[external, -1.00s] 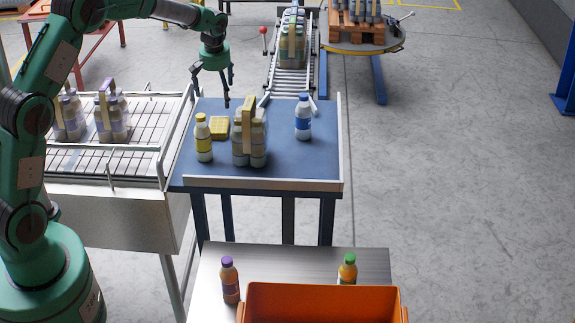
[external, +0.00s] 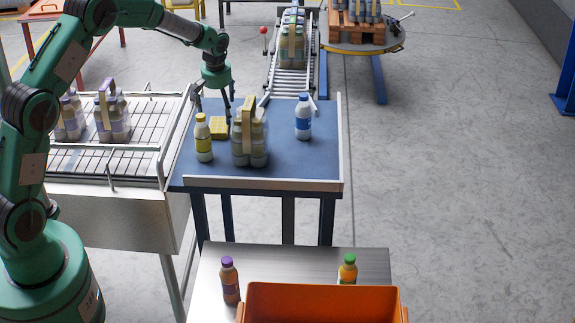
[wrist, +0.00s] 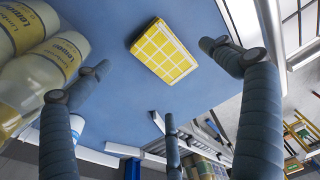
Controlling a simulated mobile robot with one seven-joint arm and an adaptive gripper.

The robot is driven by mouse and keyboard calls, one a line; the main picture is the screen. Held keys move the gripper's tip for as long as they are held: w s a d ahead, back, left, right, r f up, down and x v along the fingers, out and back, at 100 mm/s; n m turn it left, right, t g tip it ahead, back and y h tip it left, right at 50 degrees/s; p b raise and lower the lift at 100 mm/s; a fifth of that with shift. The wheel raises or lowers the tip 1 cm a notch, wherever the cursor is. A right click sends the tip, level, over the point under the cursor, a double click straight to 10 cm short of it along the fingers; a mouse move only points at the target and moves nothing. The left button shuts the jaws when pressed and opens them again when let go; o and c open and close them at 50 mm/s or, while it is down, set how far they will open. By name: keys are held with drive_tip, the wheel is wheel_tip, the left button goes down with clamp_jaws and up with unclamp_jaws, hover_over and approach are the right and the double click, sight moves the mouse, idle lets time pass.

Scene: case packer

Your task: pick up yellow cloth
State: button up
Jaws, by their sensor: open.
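The yellow cloth (external: 218,126) lies folded on the blue table, behind the yellow-capped bottle. It also shows in the wrist view (wrist: 163,52) as a thick yellow block with a white grid pattern. My gripper (external: 215,112) is just above the cloth, pointing down, with its fingers spread around it. In the wrist view my gripper (wrist: 150,62) is open, with the cloth between the fingers but not touched by them. Nothing is held.
A yellow-capped bottle (external: 203,140) stands in front of the cloth. A bottle multipack (external: 262,140) stands close on the right, and a blue-capped bottle (external: 303,118) beyond it. The table's (external: 300,165) front right is clear. An orange bin (external: 320,300) is at the front.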

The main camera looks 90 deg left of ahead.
sight(222, 125)
drive_tip(key=shift+a+f, duration=0.1)
drive_tip(key=shift+f, duration=0.5)
drive_tip(key=shift+f, duration=0.1)
drive_tip(key=shift+a+f+p, duration=0.25)
drive_tip(key=shift+f+p, duration=0.1)
drive_tip(key=shift+f, duration=0.9)
drive_tip(key=shift+a+f+p, duration=0.2)
drive_tip(key=shift+f+p, duration=0.15)
drive_tip(key=shift+f, duration=0.85)
drive_tip(key=c, duration=1.3)
